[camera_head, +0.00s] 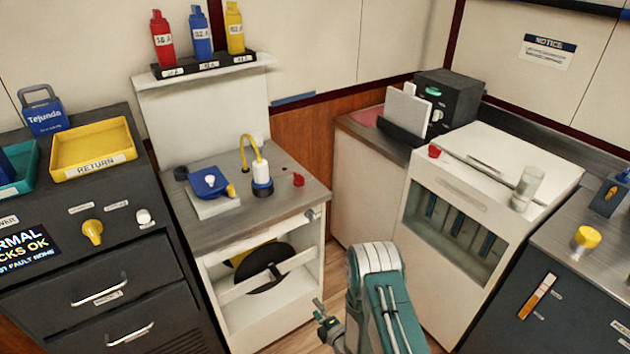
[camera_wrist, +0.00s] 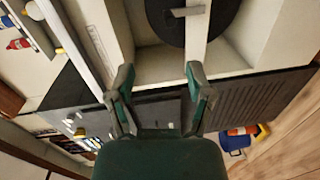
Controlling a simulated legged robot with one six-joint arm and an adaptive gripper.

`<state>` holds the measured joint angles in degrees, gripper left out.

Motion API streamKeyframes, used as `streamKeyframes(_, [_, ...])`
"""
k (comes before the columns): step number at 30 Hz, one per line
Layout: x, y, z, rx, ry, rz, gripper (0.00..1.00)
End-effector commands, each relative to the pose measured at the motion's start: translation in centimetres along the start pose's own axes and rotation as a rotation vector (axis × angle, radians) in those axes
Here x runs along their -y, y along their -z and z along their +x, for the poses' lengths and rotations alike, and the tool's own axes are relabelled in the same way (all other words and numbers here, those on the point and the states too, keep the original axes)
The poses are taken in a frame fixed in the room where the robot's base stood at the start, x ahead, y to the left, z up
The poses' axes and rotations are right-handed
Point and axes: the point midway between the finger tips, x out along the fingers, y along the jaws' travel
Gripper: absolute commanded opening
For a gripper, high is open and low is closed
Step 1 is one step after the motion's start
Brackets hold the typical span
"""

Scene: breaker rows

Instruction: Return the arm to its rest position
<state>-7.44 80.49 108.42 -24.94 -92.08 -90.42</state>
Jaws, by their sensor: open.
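My arm (camera_head: 385,300), teal and white, rises from the bottom of the head view, right of the middle, and is folded. My gripper (camera_head: 322,318) is small and partly cut off at the lower middle of that view, in front of the white cabinet and over the floor. In the wrist view my gripper (camera_wrist: 162,84) shows two dark green fingers spread apart with nothing between them.
The white cabinet (camera_head: 215,300) with the black disc (camera_head: 265,280) stands close to my gripper. A dark drawer unit (camera_head: 60,275) stands left, a white glass-fronted unit (camera_head: 430,260) right. Some wooden floor (camera_head: 300,325) shows between them.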

Motion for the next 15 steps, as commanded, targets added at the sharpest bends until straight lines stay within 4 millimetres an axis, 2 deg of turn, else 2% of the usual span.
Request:
streamKeyframes(5, [-4.1, -1.9, 1.9, 0.037, 0.051, 0.052, 0.67])
streamKeyframes(9, [-8.3, -3.6, 3.1, 0.089, 0.115, 0.12, 0.67])
streamKeyframes(15, [-14.7, -5.9, 3.4, 0.184, 0.195, 0.241, 0.67])
